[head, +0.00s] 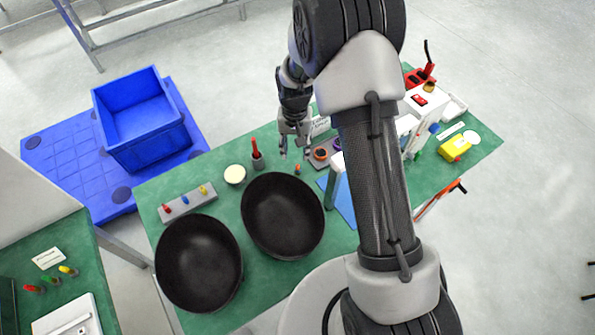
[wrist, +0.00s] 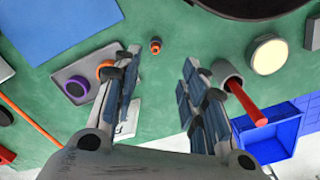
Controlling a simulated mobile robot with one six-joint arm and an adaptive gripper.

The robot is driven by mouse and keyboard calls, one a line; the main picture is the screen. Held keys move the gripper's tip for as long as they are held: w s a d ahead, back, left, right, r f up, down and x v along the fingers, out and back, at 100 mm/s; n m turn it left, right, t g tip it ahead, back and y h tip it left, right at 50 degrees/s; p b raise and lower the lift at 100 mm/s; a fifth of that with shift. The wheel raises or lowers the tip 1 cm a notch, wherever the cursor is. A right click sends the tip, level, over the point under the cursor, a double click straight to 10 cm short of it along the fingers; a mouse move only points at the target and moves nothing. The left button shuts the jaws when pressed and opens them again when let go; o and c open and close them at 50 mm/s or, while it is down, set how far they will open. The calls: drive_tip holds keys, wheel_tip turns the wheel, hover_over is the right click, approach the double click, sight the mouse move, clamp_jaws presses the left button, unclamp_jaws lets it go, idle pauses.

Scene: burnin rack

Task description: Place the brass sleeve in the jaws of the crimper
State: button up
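A small orange-brown cylinder (head: 297,168), which looks like the brass sleeve, stands on the green table; it also shows in the wrist view (wrist: 155,46). My gripper (head: 295,152) is above the table close to it. In the wrist view my gripper (wrist: 161,60) is open and empty, and the cylinder appears just beyond the gap between the fingertips, apart from both. A tool with orange handles (head: 440,200), perhaps the crimper, lies at the table's right edge, partly hidden by my arm. I cannot make out its jaws.
Two black pans (head: 283,215) (head: 198,262) fill the table's front left. A grey cup with a red-handled tool (head: 257,160) stands left of my gripper. A grey tray with orange and purple rings (wrist: 68,70) is close by. A blue crate (head: 145,120) stands beyond the table.

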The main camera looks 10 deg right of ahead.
sight(298, 165)
wheel_tip(298, 165, down, 4)
drive_tip(key=shift+f+b, duration=0.1)
drive_tip(key=shift+b, duration=0.25)
drive_tip(key=f, duration=0.1)
drive_tip(key=f+b, duration=0.1)
drive_tip(key=f, duration=0.3)
drive_tip(key=shift+s+d+b, duration=0.15)
drive_tip(key=shift+d+b, duration=0.2)
clamp_jaws()
